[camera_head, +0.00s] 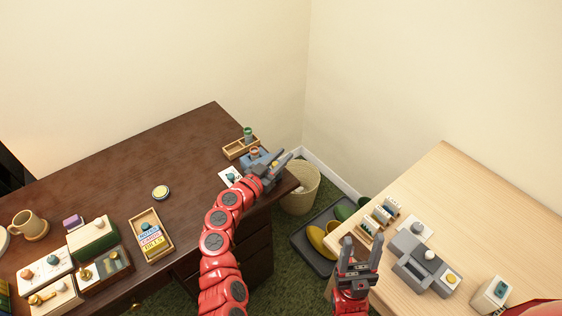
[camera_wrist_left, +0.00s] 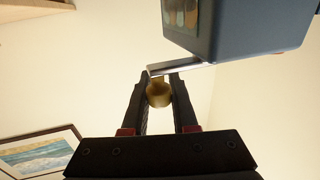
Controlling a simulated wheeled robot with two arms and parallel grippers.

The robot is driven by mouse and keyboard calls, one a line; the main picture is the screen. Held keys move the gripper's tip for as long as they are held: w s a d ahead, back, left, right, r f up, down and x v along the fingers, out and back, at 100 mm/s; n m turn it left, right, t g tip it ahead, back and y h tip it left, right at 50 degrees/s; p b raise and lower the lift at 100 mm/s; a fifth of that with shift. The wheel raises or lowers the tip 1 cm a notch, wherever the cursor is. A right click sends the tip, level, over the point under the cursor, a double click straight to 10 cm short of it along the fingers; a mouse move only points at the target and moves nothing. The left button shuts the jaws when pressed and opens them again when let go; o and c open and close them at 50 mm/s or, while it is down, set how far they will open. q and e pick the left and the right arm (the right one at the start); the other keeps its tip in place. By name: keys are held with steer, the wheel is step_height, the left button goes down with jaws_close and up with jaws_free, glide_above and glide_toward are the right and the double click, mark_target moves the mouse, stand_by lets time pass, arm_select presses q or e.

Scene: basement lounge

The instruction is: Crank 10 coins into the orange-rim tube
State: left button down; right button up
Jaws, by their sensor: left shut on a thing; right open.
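A blue coin device (camera_head: 250,160) stands at the right end of the dark desk, partly hidden by my left gripper. The orange-rim tube (camera_head: 254,152) shows beside it; its contents are too small to tell. My left gripper (camera_head: 282,157) is shut on the yellowish crank knob (camera_wrist_left: 158,94). In the left wrist view, the metal crank arm (camera_wrist_left: 180,69) runs from the knob to the blue device (camera_wrist_left: 240,30), which has a panel of coloured shapes. My right gripper (camera_head: 360,250) is open and empty near the left edge of the pale table.
A wooden tray (camera_head: 236,152) with a green-rim tube (camera_head: 247,134) lies behind the device. A wicker bin (camera_head: 300,190) stands on the floor between desk and table. The pale table (camera_head: 480,205) holds a grey machine (camera_head: 418,258). The middle of the dark desk is mostly clear.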

arm_select(q)
steer(key=shift+w+a+n+t+y+b, duration=0.3)
steer(key=shift+w+n+y+b, duration=0.35)
steer(key=shift+n+y, duration=2.15)
steer(key=shift+w+a+n+t+y+b, duration=0.3)
steer(key=shift+w+n+y, duration=1.05)
steer(key=shift+y, duration=2.45)
steer(key=shift+w+a+n+t+y+b, duration=0.3)
steer(key=shift+w+n+y+b, duration=0.2)
steer(key=shift+n+y, duration=2.45)
steer(key=shift+m+y, duration=0.35)
steer(key=shift+m, duration=0.05)
